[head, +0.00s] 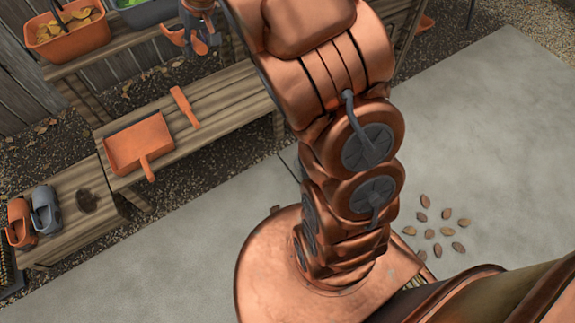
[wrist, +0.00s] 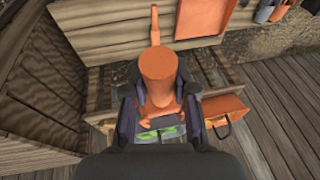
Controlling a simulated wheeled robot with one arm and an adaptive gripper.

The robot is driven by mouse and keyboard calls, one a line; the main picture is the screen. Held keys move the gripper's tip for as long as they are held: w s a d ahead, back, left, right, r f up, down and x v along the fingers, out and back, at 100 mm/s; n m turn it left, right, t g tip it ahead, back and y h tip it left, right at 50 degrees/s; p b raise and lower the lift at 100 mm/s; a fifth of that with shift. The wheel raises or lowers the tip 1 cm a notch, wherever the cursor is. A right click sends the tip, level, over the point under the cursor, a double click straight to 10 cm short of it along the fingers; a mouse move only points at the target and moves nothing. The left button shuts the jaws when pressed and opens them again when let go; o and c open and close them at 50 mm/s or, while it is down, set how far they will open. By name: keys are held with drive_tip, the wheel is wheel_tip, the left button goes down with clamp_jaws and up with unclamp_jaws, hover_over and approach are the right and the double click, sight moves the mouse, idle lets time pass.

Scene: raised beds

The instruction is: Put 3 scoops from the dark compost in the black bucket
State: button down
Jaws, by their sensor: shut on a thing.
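My gripper (wrist: 160,112) is shut on an orange scoop-like tool (wrist: 158,66), whose round orange part fills the middle of the wrist view. I cannot see whether anything is in it. In the head view my gripper (head: 188,20) is at the top, beside the upper shelf, with orange and grey parts below it. A grey tub with green contents (head: 148,14) stands just left of it. In the wrist view the green contents show partly behind the tool. I cannot make out the dark compost or a black bucket in either view.
An orange container with yellow leaves (head: 66,40) stands on the upper shelf. An orange dustpan (head: 138,144) and a brush (head: 184,106) lie on the lower bench. Orange and grey clogs (head: 46,210) sit at left. Brown leaves (head: 447,214) lie on open paving.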

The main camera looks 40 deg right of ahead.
drive_tip(key=d+f+m+h+b, duration=0.1)
drive_tip(key=d+f+m+b, duration=0.15)
drive_tip(key=f, duration=0.75)
drive_tip(key=d+f+m+t+h+b, duration=0.1)
drive_tip(key=f+m+h+b, duration=0.2)
drive_tip(key=f, duration=0.8)
drive_tip(key=d+f+m+b, duration=0.2)
drive_tip(key=f+m+b, duration=0.15)
drive_tip(key=f, duration=0.65)
drive_tip(key=s+d+f+m+g+h+b, duration=0.15)
drive_tip(key=s+d+f+m+b, duration=0.3)
drive_tip(key=s+f, duration=0.55)
drive_tip(key=s+d+f+m+g+h+b, duration=0.15)
drive_tip(key=s+d+f+m+b, duration=0.35)
drive_tip(key=f, duration=1)
drive_tip(key=s+d+r+t+y+p, duration=0.1)
drive_tip(key=s+d+r+y, duration=0.1)
drive_tip(key=d+r+y, duration=1.2)
drive_tip(key=shift+d+r+m+p, duration=0.35)
drive_tip(key=shift+d+r+m, duration=0.1)
drive_tip(key=shift+d, duration=0.2)
